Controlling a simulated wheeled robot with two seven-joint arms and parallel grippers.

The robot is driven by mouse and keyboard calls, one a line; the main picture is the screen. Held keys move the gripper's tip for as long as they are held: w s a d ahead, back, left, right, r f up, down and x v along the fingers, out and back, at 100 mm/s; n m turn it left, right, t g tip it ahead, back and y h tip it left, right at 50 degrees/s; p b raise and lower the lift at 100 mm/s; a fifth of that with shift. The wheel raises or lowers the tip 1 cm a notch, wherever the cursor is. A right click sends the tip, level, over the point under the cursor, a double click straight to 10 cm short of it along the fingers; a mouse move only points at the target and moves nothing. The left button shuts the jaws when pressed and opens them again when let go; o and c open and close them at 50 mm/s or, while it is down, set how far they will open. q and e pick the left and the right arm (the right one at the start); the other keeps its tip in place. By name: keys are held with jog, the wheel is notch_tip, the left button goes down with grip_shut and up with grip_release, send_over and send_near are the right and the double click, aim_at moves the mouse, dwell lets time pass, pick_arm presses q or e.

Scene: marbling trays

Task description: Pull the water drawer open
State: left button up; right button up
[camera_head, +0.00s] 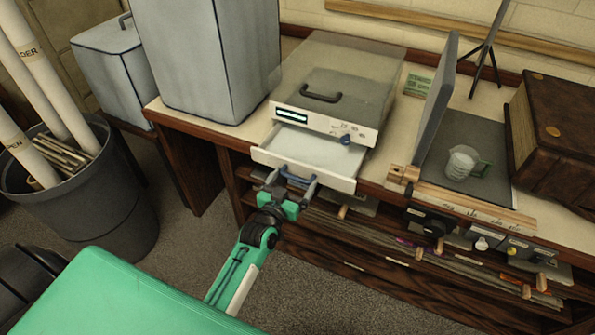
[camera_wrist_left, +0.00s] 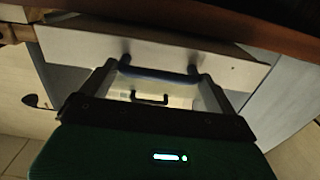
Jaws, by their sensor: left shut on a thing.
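The water drawer (camera_head: 267,155) is a white drawer sticking out of the front of a grey machine (camera_head: 352,82) on the bench. Its front panel also shows in the left wrist view (camera_wrist_left: 215,58). A dark blue bar handle (camera_head: 297,171) is on the drawer front. My left gripper (camera_head: 288,183) is shut on this handle, with its fingers at the bar's two ends. The handle also shows between the fingers in the left wrist view (camera_wrist_left: 160,75). The drawer stands partly out, and its visible inside looks empty. My right gripper is not in view.
A tall grey box (camera_head: 205,60) stands left of the machine. A measuring jug (camera_head: 461,163) and an upright grey panel (camera_head: 436,100) are to the right. Shelves with papers (camera_head: 400,255) lie below the bench top. A bin with rolls (camera_head: 115,215) stands on the floor at left.

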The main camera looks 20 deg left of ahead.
pick_arm(q)
jog(key=shift+s+a+r, duration=0.1)
jog(key=shift+s+a, duration=0.05)
jog(key=shift+s, duration=0.6)
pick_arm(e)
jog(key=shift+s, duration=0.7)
pick_arm(q)
jog(key=o, duration=1.1)
jog(key=shift+c, duration=0.2)
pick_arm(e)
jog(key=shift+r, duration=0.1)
pick_arm(q)
jog(key=s+b, duration=0.1)
jog(key=s, duration=1.2)
jog(key=shift+s+a, duration=0.25)
jog(key=shift+s, duration=0.15)
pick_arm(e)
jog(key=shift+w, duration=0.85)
